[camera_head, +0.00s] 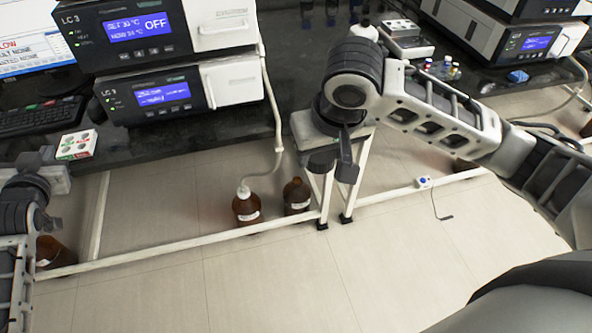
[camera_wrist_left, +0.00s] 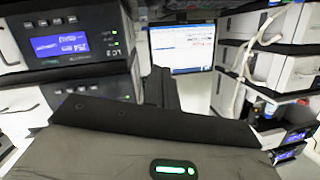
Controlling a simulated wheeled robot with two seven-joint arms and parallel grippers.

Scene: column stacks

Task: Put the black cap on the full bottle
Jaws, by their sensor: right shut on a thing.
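Fill levels cannot be read. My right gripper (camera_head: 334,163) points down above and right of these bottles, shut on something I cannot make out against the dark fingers. My left gripper (camera_head: 52,170) is at the far left; its opening cannot be seen. I cannot identify the black cap.
A third brown bottle (camera_head: 50,252) stands at the lower left, partly behind my left arm. White frame bars (camera_head: 180,246) run along the floor. The dark bench (camera_head: 290,95) carries instruments (camera_head: 175,95), a keyboard (camera_head: 42,117) and a small box (camera_head: 77,145). The front floor is clear.

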